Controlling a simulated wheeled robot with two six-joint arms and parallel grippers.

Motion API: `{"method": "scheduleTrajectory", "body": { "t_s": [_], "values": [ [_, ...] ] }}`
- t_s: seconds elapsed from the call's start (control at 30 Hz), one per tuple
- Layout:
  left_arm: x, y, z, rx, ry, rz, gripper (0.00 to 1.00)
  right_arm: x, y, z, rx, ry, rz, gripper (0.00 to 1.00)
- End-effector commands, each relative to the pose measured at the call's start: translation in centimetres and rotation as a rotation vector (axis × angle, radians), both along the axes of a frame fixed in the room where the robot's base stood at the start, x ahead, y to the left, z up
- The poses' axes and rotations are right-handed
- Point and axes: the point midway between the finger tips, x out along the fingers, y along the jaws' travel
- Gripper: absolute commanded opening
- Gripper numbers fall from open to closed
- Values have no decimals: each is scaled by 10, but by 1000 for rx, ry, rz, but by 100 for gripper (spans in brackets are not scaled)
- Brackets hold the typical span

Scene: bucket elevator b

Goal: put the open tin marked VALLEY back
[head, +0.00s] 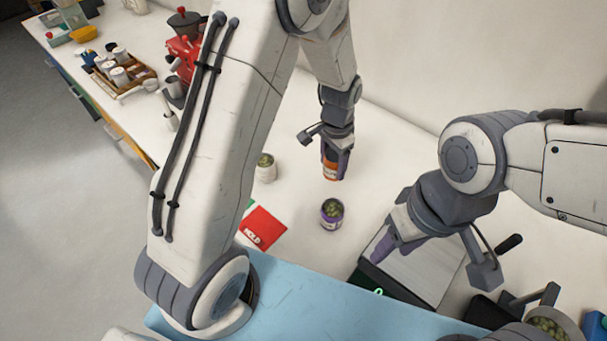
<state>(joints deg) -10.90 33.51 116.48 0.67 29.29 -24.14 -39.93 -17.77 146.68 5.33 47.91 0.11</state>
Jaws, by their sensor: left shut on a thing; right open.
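My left gripper (336,160) is shut on a tin with an orange-red label (330,168), held upright at or just above the white counter; the fingers hide part of it. A tin with a purple label (332,214) stands open on the counter in front of it, with green contents showing. A tin with a pale label (265,169) stands to the left, also open with green contents. I cannot read VALLEY on any label. My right gripper (388,244) is open and empty, over the left edge of a grey-topped device.
A red card reading HOLD (262,229) lies left of the purple tin. The grey-topped device (425,272) is at the right. A wooden rack of jars (120,72) and a red machine (184,50) stand at the far left. A container of green pieces (548,326) is at the lower right.

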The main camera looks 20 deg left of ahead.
Motion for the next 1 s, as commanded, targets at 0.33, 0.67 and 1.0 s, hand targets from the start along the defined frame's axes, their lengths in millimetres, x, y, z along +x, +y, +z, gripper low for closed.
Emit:
{"method": "scheduleTrajectory", "body": {
  "t_s": [0.33,0.67,1.0],
  "values": [
    [-8,71,-41,-1,3,2,0,0,0,27,0,0,0,50],
    [-11,83,-68,0,5,-2,0,0,0,38,0,0,2,50],
    [-10,83,-90,0,-1,0,0,0,0,44,0,0,4,50]
  ]
}}
